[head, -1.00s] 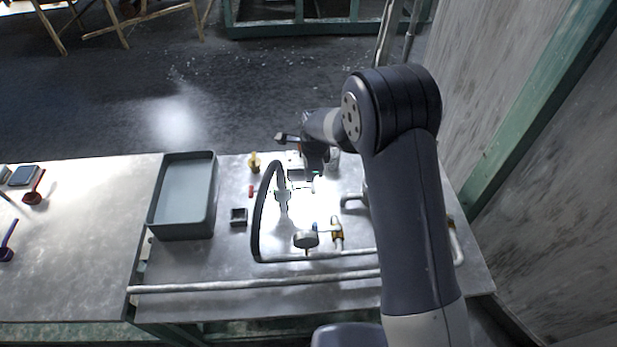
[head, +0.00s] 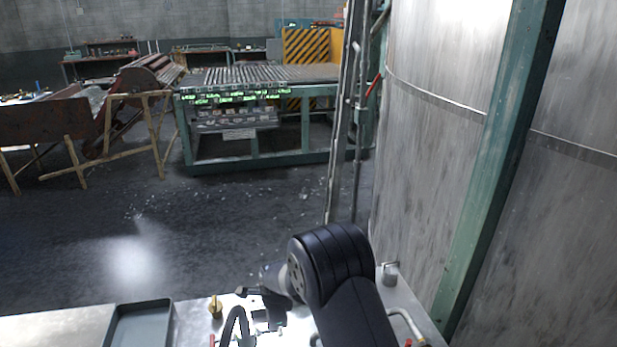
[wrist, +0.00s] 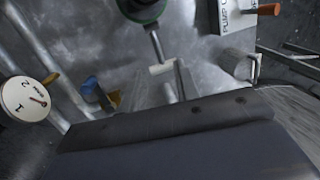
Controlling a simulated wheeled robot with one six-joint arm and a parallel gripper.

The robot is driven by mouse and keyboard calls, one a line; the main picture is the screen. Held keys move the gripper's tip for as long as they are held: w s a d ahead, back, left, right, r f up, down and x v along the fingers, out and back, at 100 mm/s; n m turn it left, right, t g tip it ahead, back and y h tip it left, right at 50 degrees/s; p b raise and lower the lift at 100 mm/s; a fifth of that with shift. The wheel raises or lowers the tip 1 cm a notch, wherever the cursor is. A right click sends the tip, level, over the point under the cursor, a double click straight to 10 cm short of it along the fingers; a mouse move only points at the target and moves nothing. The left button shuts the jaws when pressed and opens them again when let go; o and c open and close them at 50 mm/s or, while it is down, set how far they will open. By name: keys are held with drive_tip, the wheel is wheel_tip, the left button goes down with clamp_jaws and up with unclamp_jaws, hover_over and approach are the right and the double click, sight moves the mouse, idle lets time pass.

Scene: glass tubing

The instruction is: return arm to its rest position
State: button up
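My arm (head: 335,265) shows at the bottom middle of the head view, with its dark elbow bent above the right part of the metal table (head: 65,325). My gripper (head: 250,291) is small and partly hidden by the arm, over the table's far side, just right of a brass-coloured fitting (head: 215,307). Its fingers are too unclear to tell whether they are open or shut.
A grey tray (head: 140,325) stands left of the arm. A black curved hose (head: 235,325) is close below the gripper. The wrist view shows a white dial (wrist: 25,98), a blue-and-yellow valve (wrist: 95,92) and a box marked PUMP (wrist: 238,35). A large metal tank (head: 440,110) rises at right.

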drive_tip(key=shift+p+x, duration=0.4)
drive_tip(key=shift+x, duration=2.55)
drive_tip(key=shift+r, duration=0.15)
drive_tip(key=b+v, duration=0.2)
drive_tip(key=v, duration=0.8)
drive_tip(key=p+x, duration=0.2)
drive_tip(key=x, duration=0.8)
drive_tip(key=shift+f, duration=0.3)
drive_tip(key=y+b, duration=0.1)
drive_tip(key=b, duration=0.1)
drive_tip(key=f+y+b, duration=0.1)
drive_tip(key=b, duration=0.1)
drive_tip(key=shift+d+g, duration=0.15)
drive_tip(key=shift+g, duration=0.15)
drive_tip(key=shift+f+y+b, duration=0.1)
drive_tip(key=shift+y+b, duration=0.4)
drive_tip(key=shift+b, duration=0.6)
